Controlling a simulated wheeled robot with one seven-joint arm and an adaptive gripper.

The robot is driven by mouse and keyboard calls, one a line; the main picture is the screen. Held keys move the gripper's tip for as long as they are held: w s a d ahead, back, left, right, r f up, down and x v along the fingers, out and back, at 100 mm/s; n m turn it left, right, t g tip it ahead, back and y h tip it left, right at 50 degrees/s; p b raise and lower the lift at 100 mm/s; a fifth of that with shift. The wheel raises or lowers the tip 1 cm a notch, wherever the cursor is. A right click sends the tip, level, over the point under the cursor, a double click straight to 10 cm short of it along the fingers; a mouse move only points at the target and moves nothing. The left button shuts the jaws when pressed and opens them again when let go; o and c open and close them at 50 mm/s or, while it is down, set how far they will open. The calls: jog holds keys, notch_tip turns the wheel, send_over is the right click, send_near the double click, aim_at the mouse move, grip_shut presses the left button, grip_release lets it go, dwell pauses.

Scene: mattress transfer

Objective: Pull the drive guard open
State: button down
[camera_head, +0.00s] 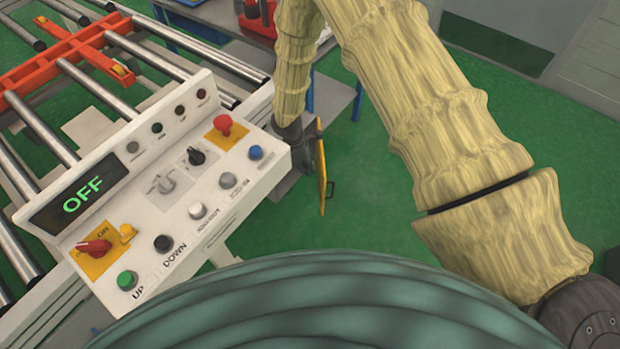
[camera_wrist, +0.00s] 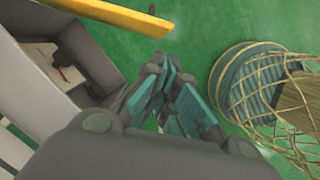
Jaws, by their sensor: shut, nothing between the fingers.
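The drive guard (camera_head: 321,168) is a thin yellow panel with a small dark handle (camera_head: 330,189) on its face, seen nearly edge-on to the right of the control console. It stands out at an angle from a grey housing. In the wrist view the guard (camera_wrist: 112,14) is a yellow bar at the top, and the open grey housing (camera_wrist: 95,62) shows its inside at left. My gripper (camera_wrist: 165,66) is shut and empty, its tips a little below the guard's end and apart from it.
The white control console (camera_head: 200,180) has several buttons, knobs and a green "OFF" display (camera_head: 82,200). A roller conveyor (camera_head: 90,85) with orange parts lies at left. A grey table (camera_head: 335,95) with blue legs stands behind. Green floor (camera_head: 375,215) is clear right of the guard.

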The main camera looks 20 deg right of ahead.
jog(key=p+x, duration=0.3)
jog(key=x, duration=0.6)
jog(key=shift+d+f, duration=0.15)
jog(key=shift+f, duration=0.25)
jog(key=shift+d, duration=0.1)
